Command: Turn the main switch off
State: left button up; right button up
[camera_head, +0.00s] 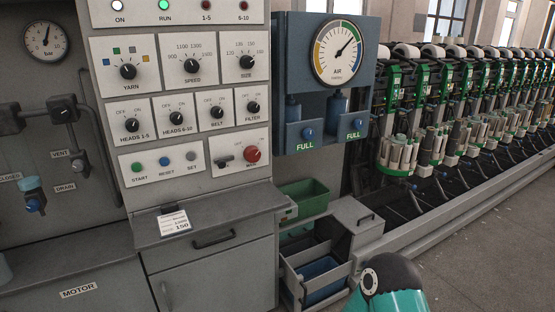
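On the lowest panel of the grey control cabinet, a red round knob (252,154) sits at the right end, with a small label under it that seems to read MAIN. Small OFF and ON style marks are printed above this pair. They are too small to tell which position is set. Neither gripper shows in the camera_head view. Only a teal and black part of my own arm shows at the bottom, right of centre, well away from the switch panel.
Several dials sit above. A card (174,223) rests on the ledge (240,209). The blue air unit (281,80) stands right; a green bin (306,197) and grey drawers (356,222) are lower right.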

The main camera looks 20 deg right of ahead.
aim_at(251, 154)
jog(key=u, duration=0.15)
jog(key=i, duration=0.9)
jog(key=z, duration=0.2)
jog(key=k, duration=0.75)
jog(key=u, duration=0.2)
jog(key=i, duration=0.55)
